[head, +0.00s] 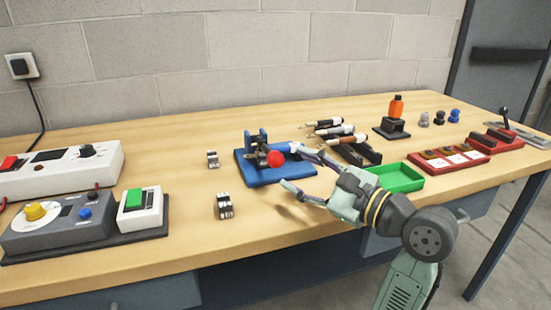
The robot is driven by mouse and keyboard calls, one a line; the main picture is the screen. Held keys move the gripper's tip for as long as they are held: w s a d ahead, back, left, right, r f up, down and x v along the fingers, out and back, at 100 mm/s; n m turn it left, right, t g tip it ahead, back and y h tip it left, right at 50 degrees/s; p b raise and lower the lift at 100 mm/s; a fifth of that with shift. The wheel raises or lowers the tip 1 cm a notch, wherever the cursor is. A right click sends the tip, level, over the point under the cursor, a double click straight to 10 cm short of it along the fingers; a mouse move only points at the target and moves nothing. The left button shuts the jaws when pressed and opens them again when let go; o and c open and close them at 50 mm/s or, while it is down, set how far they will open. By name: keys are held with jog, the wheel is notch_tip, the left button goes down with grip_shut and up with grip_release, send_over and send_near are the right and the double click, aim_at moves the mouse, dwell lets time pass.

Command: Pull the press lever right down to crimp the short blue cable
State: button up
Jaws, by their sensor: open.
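The press (262,138) stands on a blue base (251,175) near the middle of the bench. Its dark upright frame is at the back, and its lever ends in a red ball knob (276,158) that faces me. Most of the lever's arm is hidden behind the knob. My gripper (290,166) is open, to the right of the knob, with its fingers spread and pointing left towards it. One fingertip is near the knob's upper right, the other below and right of it. I cannot tell whether either touches. I cannot make out a short blue cable in the press.
Two small terminal blocks, one here (224,206), sit left of the press. Control boxes (60,220) fill the left.

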aim_at(275, 160)
jog(key=x, duration=0.7)
jog(key=shift+c, duration=0.5)
grip_shut()
dwell(0.3)
